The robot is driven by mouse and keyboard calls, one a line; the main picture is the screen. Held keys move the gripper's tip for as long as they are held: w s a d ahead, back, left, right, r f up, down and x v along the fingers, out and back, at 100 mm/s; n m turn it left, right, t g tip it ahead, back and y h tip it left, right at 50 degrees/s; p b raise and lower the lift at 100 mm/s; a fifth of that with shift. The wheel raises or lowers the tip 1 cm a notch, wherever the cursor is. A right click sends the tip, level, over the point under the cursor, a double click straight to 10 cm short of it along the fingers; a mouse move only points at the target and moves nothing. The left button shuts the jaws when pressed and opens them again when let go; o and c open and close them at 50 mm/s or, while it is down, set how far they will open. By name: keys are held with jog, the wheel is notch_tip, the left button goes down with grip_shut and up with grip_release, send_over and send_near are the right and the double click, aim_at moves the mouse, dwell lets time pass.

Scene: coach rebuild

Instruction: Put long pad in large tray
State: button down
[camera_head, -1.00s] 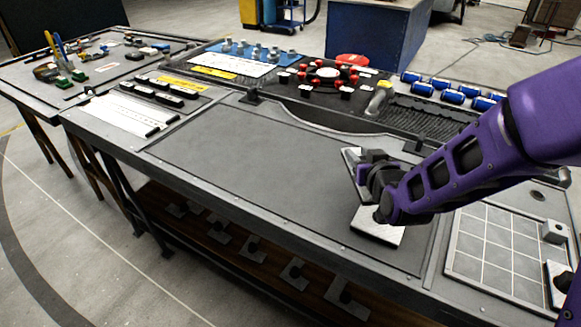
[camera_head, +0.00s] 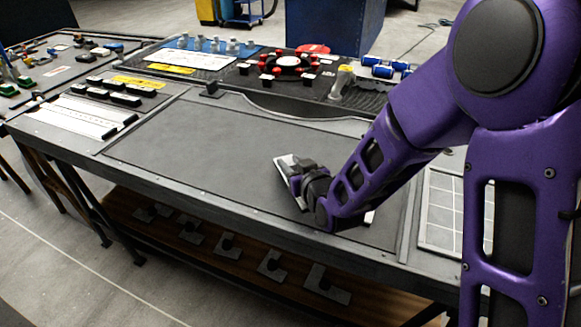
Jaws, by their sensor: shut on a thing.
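My gripper (camera_head: 300,180) is low over the middle-right of the bench, shut on a long pale, flat piece that looks like the long pad (camera_head: 283,161). The pad's far end shows beyond the fingers. A small pale bit shows to the right of my wrist; my arm hides the rest. I cannot tell whether the pad touches the bench top. A pale framed tray with a grid of squares (camera_head: 437,208), perhaps the large tray, lies at the right of the bench, partly hidden by my arm.
The dark bench panel (camera_head: 200,150) left of my gripper is bare. Black blocks (camera_head: 118,97), white strips (camera_head: 75,113), a red-knobbed ring (camera_head: 287,63) and blue cylinders (camera_head: 385,68) line the back and left. Several brackets (camera_head: 228,245) lie on the lower shelf.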

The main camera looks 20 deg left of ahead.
jog(key=shift+f, duration=0.35)
jog(key=shift+f, duration=0.1)
jog(key=shift+f+b, duration=0.35)
jog(key=shift+f, duration=0.15)
jog(key=c, duration=0.6)
grip_release()
jog(key=shift+s+f, duration=0.1)
jog(key=shift+f, duration=0.05)
